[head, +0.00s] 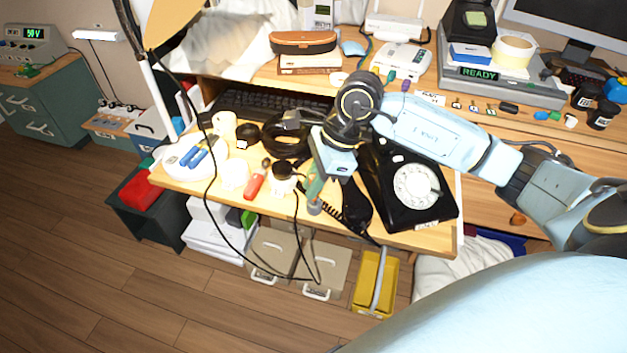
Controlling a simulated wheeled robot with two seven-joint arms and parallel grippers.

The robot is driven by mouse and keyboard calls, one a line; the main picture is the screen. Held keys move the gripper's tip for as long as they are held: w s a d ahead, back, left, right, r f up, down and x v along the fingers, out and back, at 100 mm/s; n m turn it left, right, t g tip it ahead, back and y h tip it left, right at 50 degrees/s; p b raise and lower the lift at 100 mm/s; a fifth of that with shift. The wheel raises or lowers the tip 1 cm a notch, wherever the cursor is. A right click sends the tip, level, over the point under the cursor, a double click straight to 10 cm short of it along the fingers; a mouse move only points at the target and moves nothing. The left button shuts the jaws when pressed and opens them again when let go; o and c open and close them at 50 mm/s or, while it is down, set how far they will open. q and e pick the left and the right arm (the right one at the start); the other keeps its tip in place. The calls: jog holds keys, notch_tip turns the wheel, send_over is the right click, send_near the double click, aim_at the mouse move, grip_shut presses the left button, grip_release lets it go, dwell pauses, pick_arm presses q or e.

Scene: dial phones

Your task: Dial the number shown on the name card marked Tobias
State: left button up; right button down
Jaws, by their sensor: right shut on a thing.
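A black rotary phone (405,205) with a white dial (417,186) stands at the right of the lower desk top. Its black handset (357,208) seems to lie off the cradle, along the phone's left side, with a coiled cord beside it. My right gripper (314,192) points down left of the handset, apart from the dial. It is shut on a small green and grey thing (314,207), mostly hidden by the fingers. My left gripper is not in view.
A black cable coil (285,138), a red-handled tool (255,186) and a white round dish (196,157) crowd the desk left of my gripper. A keyboard (270,105) lies behind. A yellow bin (376,280) stands below the front edge.

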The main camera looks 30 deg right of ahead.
jog(key=shift+f+b, duration=1.1)
jog(key=shift+f, duration=0.15)
dwell(0.4)
jog(key=c, duration=1.3)
grip_release()
jog(key=shift+c, duration=0.2)
jog(key=shift+r, duration=0.1)
jog(key=p+v, duration=0.4)
jog(key=v, duration=0.9)
jog(key=shift+s+r, duration=0.1)
